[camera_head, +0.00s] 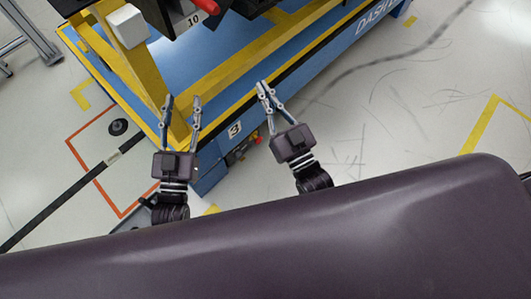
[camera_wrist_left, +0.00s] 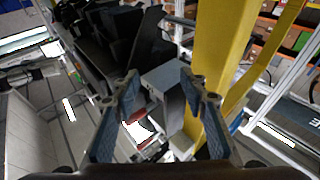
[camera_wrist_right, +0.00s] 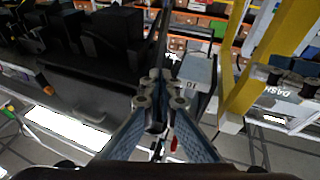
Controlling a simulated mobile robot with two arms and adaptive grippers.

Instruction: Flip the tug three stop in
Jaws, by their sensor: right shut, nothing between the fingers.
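A blue cart (camera_head: 262,111) with yellow edging stands across the top of the head view. A plate (camera_head: 234,130) on its near end seems to read 3. Small red and yellow parts (camera_head: 247,148) sit low at that end; I cannot tell whether one is the stop. My left gripper (camera_head: 182,99) is open and empty, its fingers by a yellow upright. In the left wrist view a grey box (camera_wrist_left: 163,88) shows beyond the open fingers (camera_wrist_left: 157,80). My right gripper (camera_head: 266,85) is shut and empty, right of the left one; its fingertips (camera_wrist_right: 163,76) meet in the right wrist view.
The yellow frame (camera_head: 140,75) rises from the cart, with a white-grey box (camera_head: 127,26) and a dark module marked 10 above it. A red knob (camera_head: 207,6) shows at the top. A black bar (camera_head: 75,197) lies on the floor at left.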

